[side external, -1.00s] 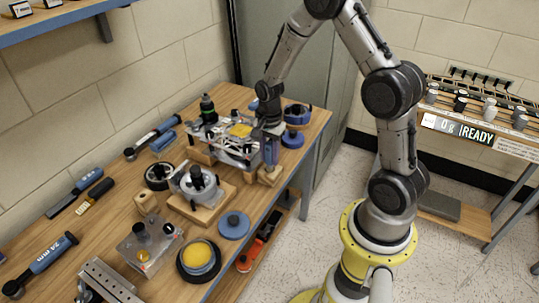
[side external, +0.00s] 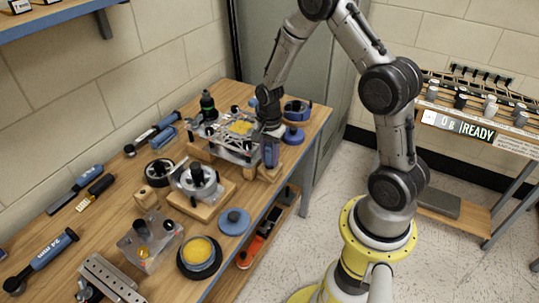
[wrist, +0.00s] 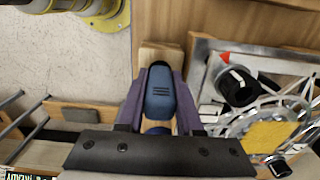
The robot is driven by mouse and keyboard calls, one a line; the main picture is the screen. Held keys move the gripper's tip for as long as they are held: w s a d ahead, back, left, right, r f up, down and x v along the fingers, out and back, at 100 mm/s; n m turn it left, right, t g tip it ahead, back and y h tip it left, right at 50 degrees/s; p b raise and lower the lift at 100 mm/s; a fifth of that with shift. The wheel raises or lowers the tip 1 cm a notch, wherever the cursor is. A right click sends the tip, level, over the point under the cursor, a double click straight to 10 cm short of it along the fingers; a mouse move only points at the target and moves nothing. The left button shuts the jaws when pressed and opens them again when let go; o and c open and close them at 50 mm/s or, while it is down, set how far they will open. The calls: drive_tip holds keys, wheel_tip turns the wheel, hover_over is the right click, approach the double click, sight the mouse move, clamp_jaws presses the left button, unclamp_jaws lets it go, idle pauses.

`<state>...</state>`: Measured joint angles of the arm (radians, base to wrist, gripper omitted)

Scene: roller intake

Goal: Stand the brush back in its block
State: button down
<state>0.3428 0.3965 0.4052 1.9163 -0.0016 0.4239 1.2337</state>
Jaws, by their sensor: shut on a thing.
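My gripper (wrist: 159,84) is shut on the brush (wrist: 159,101), whose blue handle with dark ridges shows between the two purple-grey fingers in the wrist view. In the side external view my gripper (side external: 271,151) is at the right front edge of the bench. The wooden block (side external: 269,173) is directly below it, and part of the block (wrist: 160,53) shows just past the fingertips in the wrist view. The brush's lower end is hidden by the fingers, so I cannot tell whether it is inside the block or just above it.
A metal-framed fixture with a yellow pad (side external: 241,127) stands close to the left of my gripper. A clamp on a wooden base (side external: 197,182) and a blue disc (side external: 234,221) lie nearer. The bench edge is close by.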

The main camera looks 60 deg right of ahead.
drive_tip(key=shift+f, duration=0.1)
drive_tip(key=shift+c, duration=2.4)
unclamp_jaws()
